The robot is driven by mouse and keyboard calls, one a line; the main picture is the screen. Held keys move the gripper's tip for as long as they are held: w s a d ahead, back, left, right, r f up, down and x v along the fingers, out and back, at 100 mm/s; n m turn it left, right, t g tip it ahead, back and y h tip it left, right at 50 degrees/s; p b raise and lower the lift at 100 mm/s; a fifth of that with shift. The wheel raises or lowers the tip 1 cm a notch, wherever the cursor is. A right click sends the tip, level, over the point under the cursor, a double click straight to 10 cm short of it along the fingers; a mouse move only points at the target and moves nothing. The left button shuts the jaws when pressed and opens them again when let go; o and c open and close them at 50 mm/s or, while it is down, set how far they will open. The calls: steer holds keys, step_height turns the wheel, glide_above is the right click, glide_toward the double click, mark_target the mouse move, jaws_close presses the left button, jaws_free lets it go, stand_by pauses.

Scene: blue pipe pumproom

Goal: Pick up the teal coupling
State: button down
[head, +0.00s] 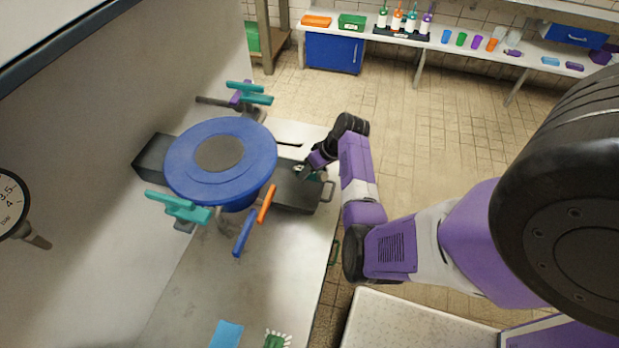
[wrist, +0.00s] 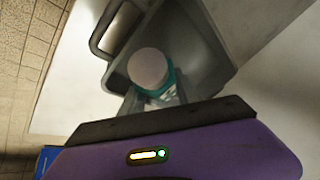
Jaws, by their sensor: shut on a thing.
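The teal coupling (wrist: 168,76) shows in the wrist view as a teal body with a round, pale pinkish end. It sits between the two fingers of my gripper (wrist: 155,97), which is shut on it. In the head view my gripper (head: 306,171) points down at the right end of a dark grey tray (head: 297,196), and only a small teal patch shows at the fingertips. In the wrist view the coupling is over or inside the grey tray (wrist: 205,45); I cannot tell whether it touches the tray floor.
Blue (head: 243,234) and orange (head: 267,204) handles are close to the tray's front. The bench's front part (head: 205,280) is mostly clear.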

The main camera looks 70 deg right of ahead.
step_height(320, 180, up, 16)
steer(key=shift+p, duration=0.35)
steer(key=shift+f, duration=0.1)
